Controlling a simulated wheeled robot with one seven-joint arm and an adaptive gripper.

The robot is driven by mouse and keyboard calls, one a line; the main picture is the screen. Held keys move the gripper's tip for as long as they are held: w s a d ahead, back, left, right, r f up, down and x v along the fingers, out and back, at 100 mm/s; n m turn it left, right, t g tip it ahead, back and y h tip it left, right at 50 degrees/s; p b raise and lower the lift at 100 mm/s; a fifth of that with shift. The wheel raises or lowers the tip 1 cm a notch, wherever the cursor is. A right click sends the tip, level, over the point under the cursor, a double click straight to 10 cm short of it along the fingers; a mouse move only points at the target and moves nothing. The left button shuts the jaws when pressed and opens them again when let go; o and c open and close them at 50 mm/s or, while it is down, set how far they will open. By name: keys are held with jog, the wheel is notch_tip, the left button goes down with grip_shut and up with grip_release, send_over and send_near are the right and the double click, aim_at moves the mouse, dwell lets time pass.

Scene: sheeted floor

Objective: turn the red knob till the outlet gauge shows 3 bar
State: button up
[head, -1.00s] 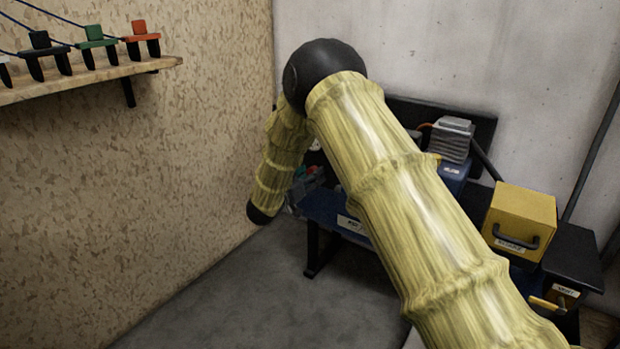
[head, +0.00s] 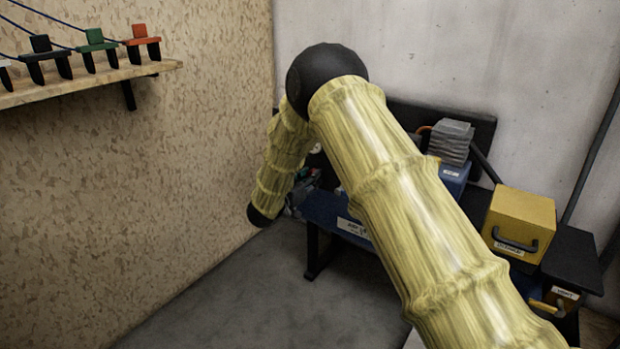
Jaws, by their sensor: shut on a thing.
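My arm covers much of the bench. Its far end bends down at the left, and my gripper (head: 298,190) shows only as a small dark patch beside the lower wrist, at the bench's left end. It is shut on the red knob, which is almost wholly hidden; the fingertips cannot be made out. A small pale round shape (head: 316,148), possibly a gauge face, peeks out beside my forearm. No needle or reading can be made out on it.
A blue bench (head: 325,212) with a label stands against the wall. A yellow box (head: 520,222) with a black handle and a grey finned block (head: 451,142) are at right. A wooden shelf (head: 100,77) with coloured clamp-like pieces hangs at upper left. The grey floor (head: 240,300) in front is clear.

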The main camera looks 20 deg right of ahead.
jog(key=shift+m+p, duration=1.05)
jog(key=shift+m, duration=2.85)
jog(key=shift+a, duration=0.1)
jog(key=o, duration=1)
jog(key=v, duration=1.2)
